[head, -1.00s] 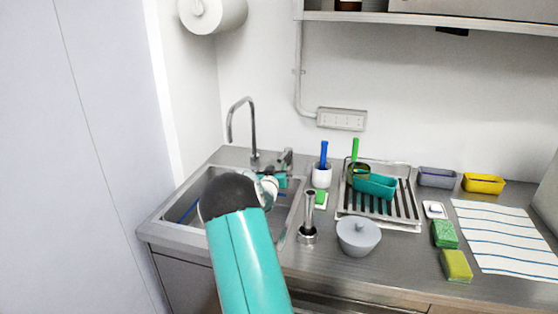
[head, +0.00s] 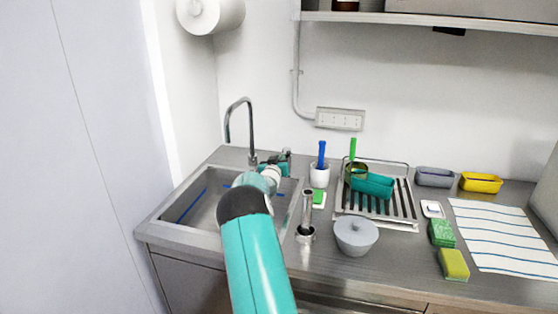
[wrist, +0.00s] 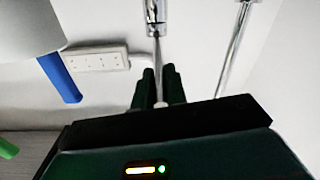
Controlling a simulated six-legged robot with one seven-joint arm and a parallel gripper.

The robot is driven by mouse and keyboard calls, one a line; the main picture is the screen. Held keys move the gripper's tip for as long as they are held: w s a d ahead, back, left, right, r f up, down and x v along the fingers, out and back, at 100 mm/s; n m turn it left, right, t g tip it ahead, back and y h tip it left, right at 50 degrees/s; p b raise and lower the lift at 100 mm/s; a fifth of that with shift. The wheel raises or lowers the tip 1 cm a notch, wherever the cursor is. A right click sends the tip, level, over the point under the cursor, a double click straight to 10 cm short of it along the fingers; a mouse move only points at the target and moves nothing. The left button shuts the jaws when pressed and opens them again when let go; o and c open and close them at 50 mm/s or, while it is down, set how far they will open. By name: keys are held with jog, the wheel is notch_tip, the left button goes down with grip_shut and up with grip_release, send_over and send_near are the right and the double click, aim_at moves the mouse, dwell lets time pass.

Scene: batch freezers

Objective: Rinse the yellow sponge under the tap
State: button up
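The yellow sponge (head: 454,264) lies on the counter at the right, in front of a green sponge (head: 441,233). The tap (head: 250,125) has a tall curved spout at the back of the steel sink (head: 190,212). My gripper (head: 284,160) is by the tap's base, well away from the sponge. In the wrist view, my gripper's two dark fingers (wrist: 159,85) stand a little apart. The tap's thin lever (wrist: 157,50) runs down into the gap between them. I see no clear contact with it. The sponge is not in the wrist view.
Behind are a drying rack (head: 400,222) and a grey tub (head: 435,177). A striped cloth (head: 505,240) lies at the right.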

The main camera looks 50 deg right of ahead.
grip_shut()
jog(key=shift+s, duration=0.1)
jog(key=shift+s+d+r+n+t+y, duration=0.1)
jog(key=shift+s+d+n+t+y, duration=0.35)
jog(key=shift+t, duration=0.3)
jog(key=shift+s+d+n+t+y, duration=0.2)
jog(key=shift+s+n+t+y, duration=0.25)
jog(key=shift+s+n+t, duration=0.25)
jog(key=shift+w, duration=0.1)
jog(key=o, duration=0.7)
grip_release()
jog(key=shift+c, duration=0.2)
